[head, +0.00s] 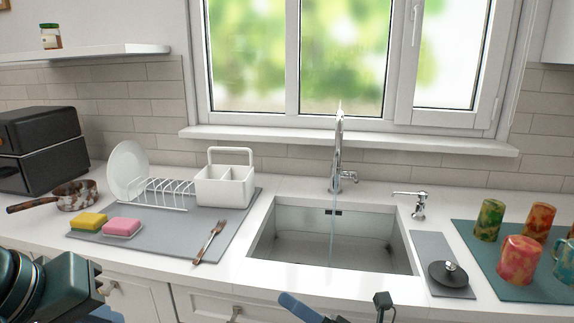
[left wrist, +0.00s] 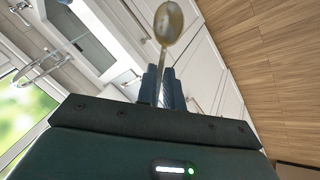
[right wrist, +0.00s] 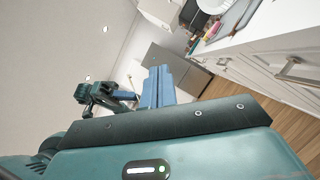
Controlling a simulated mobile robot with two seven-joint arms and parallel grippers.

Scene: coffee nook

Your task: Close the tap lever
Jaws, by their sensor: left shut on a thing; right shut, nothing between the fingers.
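The chrome tap (head: 339,150) stands behind the sink in the head view. Its small lever (head: 349,176) is on the right side, low on the body. A thin stream of water (head: 332,225) runs from the spout into the sink. My right gripper (head: 288,299) is at the bottom of the head view, in front of the counter and well short of the tap. Its blue fingers (right wrist: 157,78) are shut and empty in the right wrist view. My left gripper (left wrist: 166,82) is shut on a metal spoon (left wrist: 168,24), bowl outward. The spoon does not show in the head view.
The sink (head: 285,225) lies between me and the tap. A soap dispenser (head: 419,205) and a dark mat with mugs (head: 480,235) are to the right. A grey mat (head: 175,243) with a dish rack (head: 155,194), sponges and a fork is to the left.

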